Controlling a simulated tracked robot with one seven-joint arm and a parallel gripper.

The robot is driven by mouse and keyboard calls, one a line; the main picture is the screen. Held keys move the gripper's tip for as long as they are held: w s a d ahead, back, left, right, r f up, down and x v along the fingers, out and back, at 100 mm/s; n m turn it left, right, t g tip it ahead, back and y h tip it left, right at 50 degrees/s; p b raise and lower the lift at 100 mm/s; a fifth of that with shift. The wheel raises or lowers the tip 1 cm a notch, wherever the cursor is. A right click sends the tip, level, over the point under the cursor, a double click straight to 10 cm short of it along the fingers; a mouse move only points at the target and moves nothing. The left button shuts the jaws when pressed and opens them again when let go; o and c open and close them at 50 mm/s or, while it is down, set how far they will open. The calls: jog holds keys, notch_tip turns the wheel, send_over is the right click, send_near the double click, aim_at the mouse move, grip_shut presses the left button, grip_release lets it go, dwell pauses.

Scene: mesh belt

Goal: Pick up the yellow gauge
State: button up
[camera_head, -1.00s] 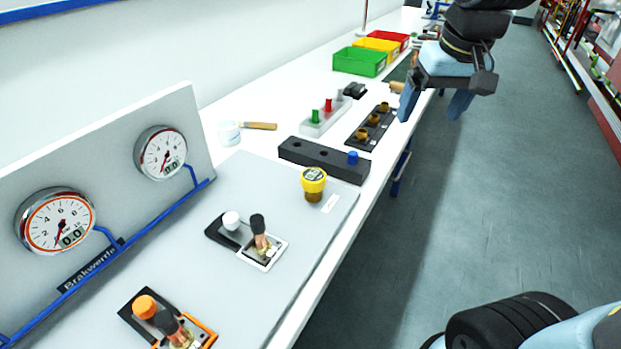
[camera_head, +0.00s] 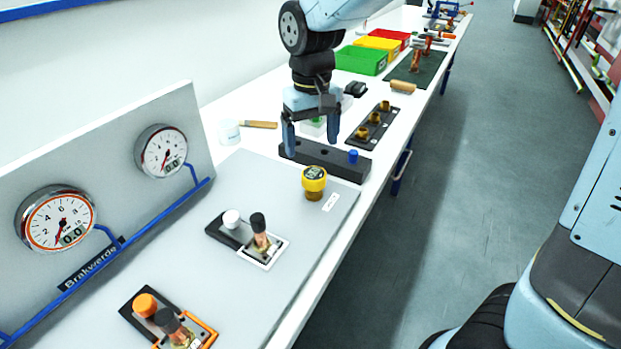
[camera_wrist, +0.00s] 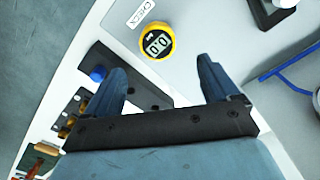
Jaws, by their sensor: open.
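The yellow gauge (camera_head: 314,180) stands upright on the grey panel at its far right corner, with a brass-coloured base below its yellow ring. In the wrist view the gauge (camera_wrist: 158,41) shows its dark digital face, ahead of the fingertips and roughly between them. My gripper (camera_head: 311,150) is open and empty, with its fingers pointing down over the black block behind the gauge. The fingers also show in the wrist view (camera_wrist: 162,78). They are apart from the gauge.
The black block (camera_head: 325,165) with a blue knob (camera_head: 353,156) lies just behind the gauge. A white-capped fitting (camera_head: 231,218) and an orange-capped fitting (camera_head: 145,305) stand nearer. Two dial gauges (camera_head: 57,220) are on the upright board. A green bin (camera_head: 360,60) stands farther back.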

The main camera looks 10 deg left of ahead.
aim_at(314, 172)
notch_tip(314, 172, down, 4)
jog(key=shift+f, duration=0.15)
jog(key=shift+d+f, duration=0.15)
jog(key=shift+f, duration=1.4)
jog(key=shift+d+f, duration=0.1)
jog(key=shift+f, duration=1.45)
jog(key=shift+r, duration=0.1)
jog(key=c, duration=1.3)
